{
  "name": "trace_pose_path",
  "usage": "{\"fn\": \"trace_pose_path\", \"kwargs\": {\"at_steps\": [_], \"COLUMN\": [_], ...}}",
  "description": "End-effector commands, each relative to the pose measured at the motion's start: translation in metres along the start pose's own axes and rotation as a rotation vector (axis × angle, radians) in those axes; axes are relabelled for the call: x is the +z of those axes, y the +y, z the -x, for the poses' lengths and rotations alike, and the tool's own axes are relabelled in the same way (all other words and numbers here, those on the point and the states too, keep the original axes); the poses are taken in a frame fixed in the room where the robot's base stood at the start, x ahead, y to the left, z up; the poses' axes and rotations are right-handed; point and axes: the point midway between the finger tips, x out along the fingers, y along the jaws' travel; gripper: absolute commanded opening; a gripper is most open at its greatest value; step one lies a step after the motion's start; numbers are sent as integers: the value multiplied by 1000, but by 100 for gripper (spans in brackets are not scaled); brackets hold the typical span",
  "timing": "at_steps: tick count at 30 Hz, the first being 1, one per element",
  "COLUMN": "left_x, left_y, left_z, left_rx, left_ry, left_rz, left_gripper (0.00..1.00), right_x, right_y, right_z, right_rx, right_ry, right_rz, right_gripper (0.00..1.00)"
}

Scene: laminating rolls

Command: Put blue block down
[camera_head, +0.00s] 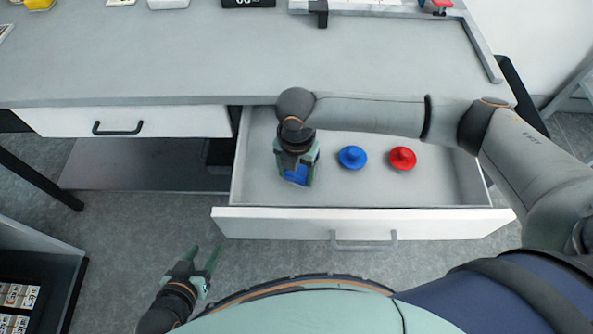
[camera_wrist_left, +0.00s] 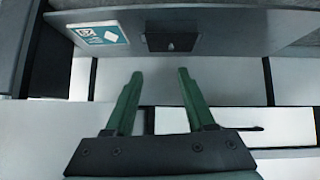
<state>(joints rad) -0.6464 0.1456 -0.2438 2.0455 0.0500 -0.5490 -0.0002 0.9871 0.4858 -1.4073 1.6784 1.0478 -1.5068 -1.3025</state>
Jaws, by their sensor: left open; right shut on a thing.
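My right gripper (camera_head: 297,176) is inside the open drawer (camera_head: 365,223), at its left side, pointing down. It is shut on the blue block (camera_head: 296,173), which shows partly between the fingers. Whether the block touches the drawer floor cannot be told. My left gripper (camera_head: 206,259) is open and empty, low in front of the desk and left of the drawer. Its two green fingers also show apart in the left wrist view (camera_wrist_left: 158,98).
A round blue knobbed piece (camera_head: 352,157) and a red one (camera_head: 402,158) stand in the drawer, right of my right gripper. The left drawer (camera_head: 125,122) is shut. The desk top (camera_head: 180,55) is mostly clear, with items along its back. A shelf unit (camera_head: 40,262) stands at lower left.

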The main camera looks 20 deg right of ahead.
Motion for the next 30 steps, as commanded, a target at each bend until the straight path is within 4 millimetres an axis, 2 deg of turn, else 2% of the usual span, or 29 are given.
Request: {"fn": "trace_pose_path", "kwargs": {"at_steps": [5,6,13,23,26,30], "left_x": [0,0,0,0,-4,-8], "left_y": [0,0,0,0,0,1], "left_z": [0,0,0,1,4,8], "left_rx": [-1,-1,-1,-1,0,0], "left_ry": [0,0,0,0,0,-2], "left_rz": [0,0,0,0,0,1], "left_gripper": [55,55,55,55,55,55], "right_x": [0,0,0,0,0,1], "right_y": [0,0,0,0,0,1], "right_z": [-2,-2,-2,3,16,46], "right_rx": [0,1,0,1,3,3], "right_ry": [0,-1,0,0,0,-1], "right_rz": [-1,-1,-1,0,0,-1], "right_gripper": [11,72,98,99,99,99]}}
